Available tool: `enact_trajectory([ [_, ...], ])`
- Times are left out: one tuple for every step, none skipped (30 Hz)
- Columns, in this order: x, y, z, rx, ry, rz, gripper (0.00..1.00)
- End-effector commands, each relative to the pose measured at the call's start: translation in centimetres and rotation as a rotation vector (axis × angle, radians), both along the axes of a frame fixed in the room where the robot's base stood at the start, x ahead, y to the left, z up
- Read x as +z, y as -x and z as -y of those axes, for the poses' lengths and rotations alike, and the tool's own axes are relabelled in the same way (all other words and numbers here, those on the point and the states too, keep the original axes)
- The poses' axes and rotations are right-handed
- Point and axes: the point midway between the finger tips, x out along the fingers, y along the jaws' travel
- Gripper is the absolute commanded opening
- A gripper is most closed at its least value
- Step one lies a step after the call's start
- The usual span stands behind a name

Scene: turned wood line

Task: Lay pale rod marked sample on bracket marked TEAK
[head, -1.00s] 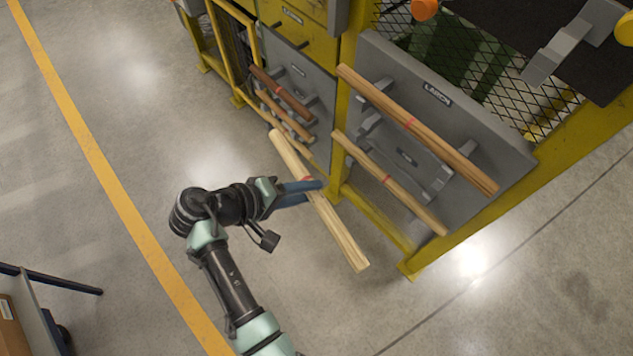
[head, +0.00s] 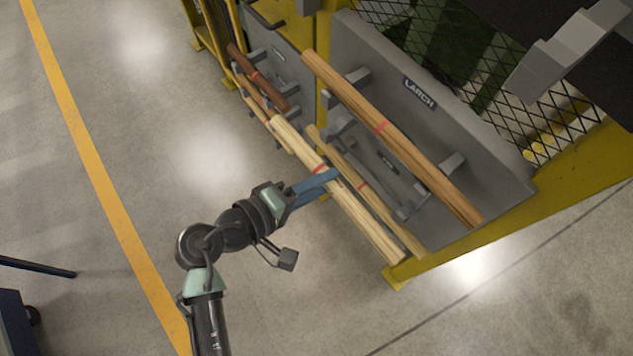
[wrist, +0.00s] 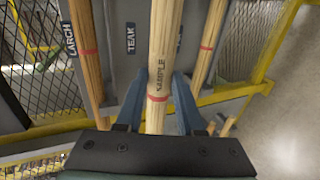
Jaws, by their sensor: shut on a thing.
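My gripper (head: 328,177) is shut on the pale rod marked SAMPLE (head: 366,226), near the rod's red band. In the wrist view the pale rod (wrist: 165,45) stands between the two blue fingers, with its mark readable. The TEAK label (wrist: 130,38) shows on the grey panel, just left of the held rod. In the head view the bracket under that label (head: 340,123) appears empty, between two loaded rows; its label is too small to read there. The held rod is in front of the panel, apart from this bracket and overlapping the lower rod in view.
A brown rod (head: 420,160) lies on the LARCH bracket above. A thinner rod (head: 392,222) lies on the lower row. Darker rods (head: 262,82) rest on a neighbouring panel at left. Yellow frame and mesh surround the panels. Open floor (head: 150,120) lies left.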

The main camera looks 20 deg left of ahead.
Motion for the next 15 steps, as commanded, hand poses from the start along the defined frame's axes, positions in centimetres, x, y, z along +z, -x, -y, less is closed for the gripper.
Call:
enact_trajectory([
  [0.0, -0.5, 0.4, -0.003, 0.002, 0.002, 0.0],
  [0.0, -0.7, 0.6, -0.003, 0.002, 0.002, 0.0],
  [0.0, -1.0, 0.8, -0.002, 0.002, 0.003, 0.0],
  [-0.1, -1.3, 1.0, -0.002, 0.002, 0.003, 0.0],
  [-0.1, -1.5, 1.2, -0.003, 0.001, 0.003, 0.0],
  [-0.1, -1.9, 1.4, -0.004, 0.001, 0.003, 0.0],
  [-0.1, -2.1, 1.6, -0.003, 0.002, 0.002, 0.0],
  [-0.1, -2.4, 1.8, -0.003, 0.002, 0.002, 0.0],
  [-0.1, -2.7, 2.0, -0.002, 0.002, 0.003, 0.0],
  [-0.2, -2.9, 2.2, -0.003, 0.001, 0.003, 0.0],
  [-0.1, -3.2, 2.4, -0.003, 0.001, 0.003, 0.0],
  [-0.1, -3.5, 2.7, -0.004, 0.002, 0.004, 0.0],
  [-0.2, -3.7, 2.8, -0.004, 0.002, 0.004, 0.0],
  [-0.2, -4.0, 3.0, -0.003, 0.002, 0.002, 0.0],
  [-0.2, -4.3, 3.2, -0.003, 0.001, 0.001, 0.0],
])
